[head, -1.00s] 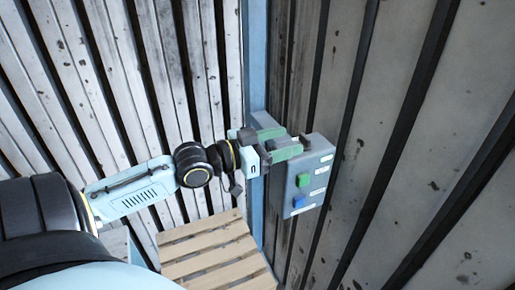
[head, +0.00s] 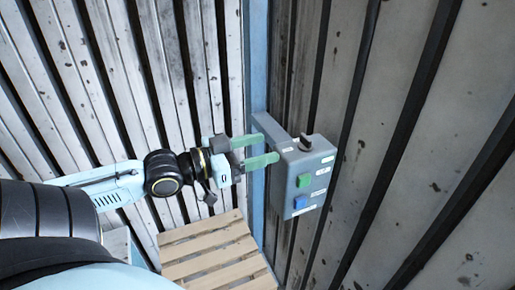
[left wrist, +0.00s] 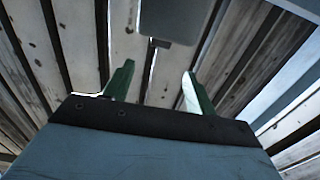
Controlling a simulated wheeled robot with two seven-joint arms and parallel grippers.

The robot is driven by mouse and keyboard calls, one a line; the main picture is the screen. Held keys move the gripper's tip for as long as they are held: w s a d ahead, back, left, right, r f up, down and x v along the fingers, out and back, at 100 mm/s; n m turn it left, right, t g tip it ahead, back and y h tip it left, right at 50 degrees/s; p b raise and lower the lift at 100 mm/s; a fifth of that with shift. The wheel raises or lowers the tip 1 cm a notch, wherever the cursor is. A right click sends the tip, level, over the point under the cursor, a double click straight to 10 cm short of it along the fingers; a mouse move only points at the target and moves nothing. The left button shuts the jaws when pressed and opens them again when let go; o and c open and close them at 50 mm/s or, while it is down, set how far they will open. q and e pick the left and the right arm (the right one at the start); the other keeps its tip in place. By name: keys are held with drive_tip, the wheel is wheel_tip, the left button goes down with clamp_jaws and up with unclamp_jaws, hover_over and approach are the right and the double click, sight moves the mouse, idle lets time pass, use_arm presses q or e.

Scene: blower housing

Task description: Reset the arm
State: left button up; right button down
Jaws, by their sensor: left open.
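My left gripper (head: 262,151) reaches in from the left in the head view, with its two green fingers apart and nothing between them. The fingertips point at the grey control box (head: 308,172) and lie just left of it. The box carries a green button (head: 304,180), a blue button (head: 300,201) and a dark knob (head: 306,143) at its top. In the left wrist view the green fingers (left wrist: 154,85) stand apart and empty, with a grey shape, likely the box (left wrist: 176,18), beyond them. My right gripper is not in view.
A blue post (head: 258,80) stands at the wall corner behind the box. Slatted metal walls (head: 410,150) close in on both sides. A wooden pallet (head: 215,250) lies below the gripper.

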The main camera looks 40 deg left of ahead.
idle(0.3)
